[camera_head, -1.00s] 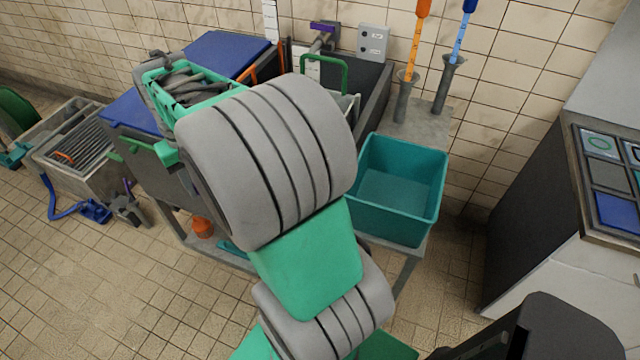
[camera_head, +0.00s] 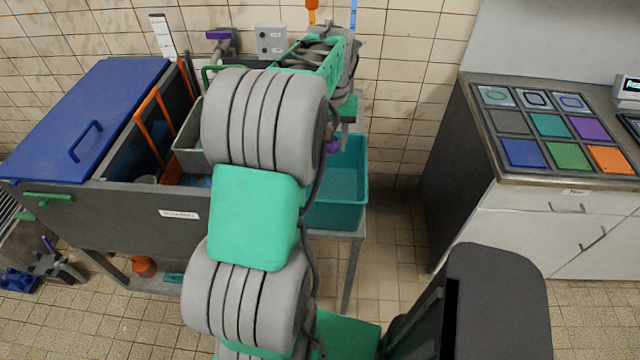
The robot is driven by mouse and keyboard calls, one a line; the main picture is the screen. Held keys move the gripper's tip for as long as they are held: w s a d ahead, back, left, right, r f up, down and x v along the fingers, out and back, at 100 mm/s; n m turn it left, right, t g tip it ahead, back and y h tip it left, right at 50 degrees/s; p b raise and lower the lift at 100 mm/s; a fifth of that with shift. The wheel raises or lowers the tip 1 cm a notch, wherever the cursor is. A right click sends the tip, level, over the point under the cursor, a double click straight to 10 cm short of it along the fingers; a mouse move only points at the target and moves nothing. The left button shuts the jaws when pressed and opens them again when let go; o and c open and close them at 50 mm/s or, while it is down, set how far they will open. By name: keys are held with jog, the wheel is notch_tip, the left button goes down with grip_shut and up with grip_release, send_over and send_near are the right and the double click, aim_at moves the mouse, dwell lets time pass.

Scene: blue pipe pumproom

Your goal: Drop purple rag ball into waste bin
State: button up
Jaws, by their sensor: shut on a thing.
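A small patch of purple, seemingly the purple rag ball (camera_head: 333,147), shows just below my gripper (camera_head: 342,128). The gripper is shut on it, and my own arm hides most of the ball and the fingers. A teal open-topped bin (camera_head: 347,190), the only thing here that looks like the waste bin, stands on a grey stand below and behind the gripper. My arm covers its left side. The ball shows in front of the bin's back wall, above its opening in the picture; its exact height is unclear.
Left of the bin is a grey sink unit with a blue lid (camera_head: 95,110), an orange handle (camera_head: 150,125) and a grey tray (camera_head: 190,150). At right, a counter (camera_head: 490,150) carries coloured tiles (camera_head: 555,128). Bare tiled floor lies between stand and counter.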

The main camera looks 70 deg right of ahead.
notch_tip(320, 180, down, 6)
jog(key=b, duration=0.4)
jog(key=o, duration=1.4)
jog(key=shift+w, duration=0.1)
jog(key=shift+o, duration=0.2)
jog(key=shift+r, duration=0.2)
notch_tip(320, 180, up, 8)
jog(key=shift+f+b, duration=0.2)
jog(key=shift+b, duration=0.1)
